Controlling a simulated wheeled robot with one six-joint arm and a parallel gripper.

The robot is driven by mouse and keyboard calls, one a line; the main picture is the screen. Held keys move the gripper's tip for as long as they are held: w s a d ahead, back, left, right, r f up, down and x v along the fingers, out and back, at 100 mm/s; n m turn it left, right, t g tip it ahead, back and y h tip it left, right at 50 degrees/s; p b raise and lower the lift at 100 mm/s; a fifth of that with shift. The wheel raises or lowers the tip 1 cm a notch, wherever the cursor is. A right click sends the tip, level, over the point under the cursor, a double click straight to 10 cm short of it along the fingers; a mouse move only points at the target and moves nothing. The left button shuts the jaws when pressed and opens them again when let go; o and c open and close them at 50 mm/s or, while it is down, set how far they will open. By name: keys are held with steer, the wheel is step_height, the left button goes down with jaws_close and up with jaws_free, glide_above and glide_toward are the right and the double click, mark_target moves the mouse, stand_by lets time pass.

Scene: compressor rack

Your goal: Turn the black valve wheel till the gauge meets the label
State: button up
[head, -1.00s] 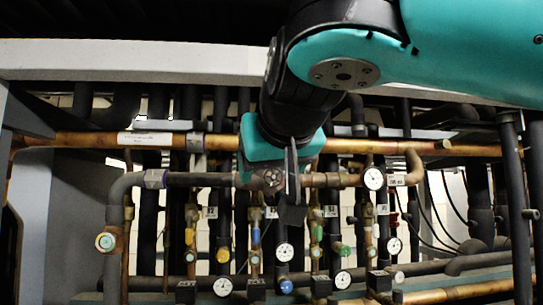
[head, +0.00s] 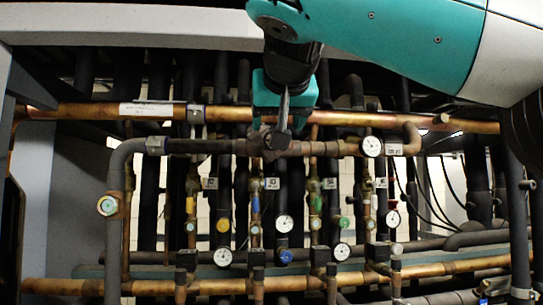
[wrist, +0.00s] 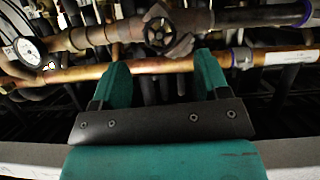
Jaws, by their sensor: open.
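The black valve wheel (wrist: 159,32) shows in the wrist view on a valve in the upper copper-and-black pipe. In the head view the valve (head: 268,142) is partly behind my gripper (head: 284,118). My gripper is open and empty; in the wrist view its two teal fingers (wrist: 162,72) are spread, with the wheel beyond and between their tips, apart from them. The round white gauge (head: 372,146) sits on the same pipe to the right of the valve, with a small white label (head: 394,149) beside it. The gauge also shows in the wrist view (wrist: 24,50); its needle is too small to read.
A long copper pipe (head: 70,112) runs behind and above the valve pipe. Several vertical black pipes, small valves and gauges fill the space below. A pale beam (head: 130,30) crosses above. A lower copper pipe (head: 60,287) runs along the bottom.

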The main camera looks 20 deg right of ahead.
steer(key=x, duration=0.8)
steer(key=c, duration=0.9)
